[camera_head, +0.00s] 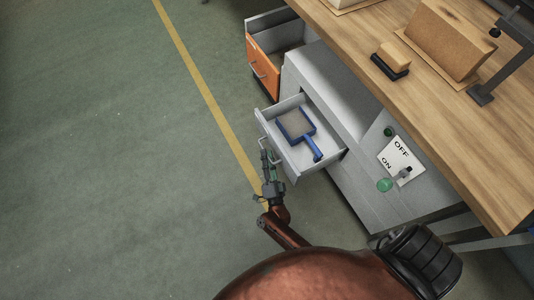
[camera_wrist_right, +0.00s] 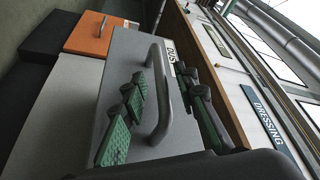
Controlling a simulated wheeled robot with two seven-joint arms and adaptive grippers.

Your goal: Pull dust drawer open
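The grey dust drawer (camera_head: 278,117) stands pulled out from the grey cabinet in the head view. A blue-handled dustpan-like tool (camera_head: 311,144) lies in it. In the right wrist view the drawer front (camera_wrist_right: 128,70) carries a partly hidden label (camera_wrist_right: 171,52) reading "DUS" and a grey bar handle (camera_wrist_right: 162,95). My right gripper (camera_head: 266,158) is at the drawer front. Its two green-padded fingers, also in the wrist view (camera_wrist_right: 165,105), stand apart on either side of the handle, with visible gaps. My left gripper is not in view.
An orange-fronted drawer (camera_head: 263,68) also stands open farther along. A wooden bench top (camera_head: 450,120) holds a block (camera_head: 446,38) and a brush-like item (camera_head: 391,61). An ON/OFF panel (camera_head: 401,162) is on the cabinet. The green floor (camera_head: 100,150) at left is clear.

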